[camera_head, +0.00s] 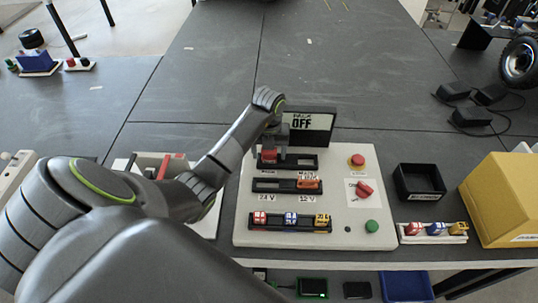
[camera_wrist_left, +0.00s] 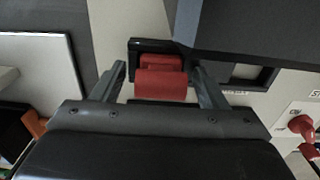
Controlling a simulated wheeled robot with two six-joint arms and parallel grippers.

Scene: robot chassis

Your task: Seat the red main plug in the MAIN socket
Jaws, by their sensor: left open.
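The red main plug (camera_head: 269,155) is at the left end of the upper black socket strip (camera_head: 303,162) on the white panel. In the left wrist view the red plug (camera_wrist_left: 160,84) sits at the black socket (camera_wrist_left: 137,45), between my two spread fingers. My left gripper (camera_wrist_left: 161,85) is open, with a gap on each side of the plug. In the head view my left gripper (camera_head: 272,147) hangs over this upper strip and hides part of it. How deep the plug sits cannot be told. My right gripper is not in view.
A display reading OFF (camera_head: 309,123) stands behind the strip. An orange-red plug (camera_head: 308,184) is in the middle strip (camera_head: 270,186). A red knob (camera_head: 363,190) and green button (camera_head: 372,227) are to the right. A black bin (camera_head: 420,183) and yellow box (camera_head: 503,200) stand further right.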

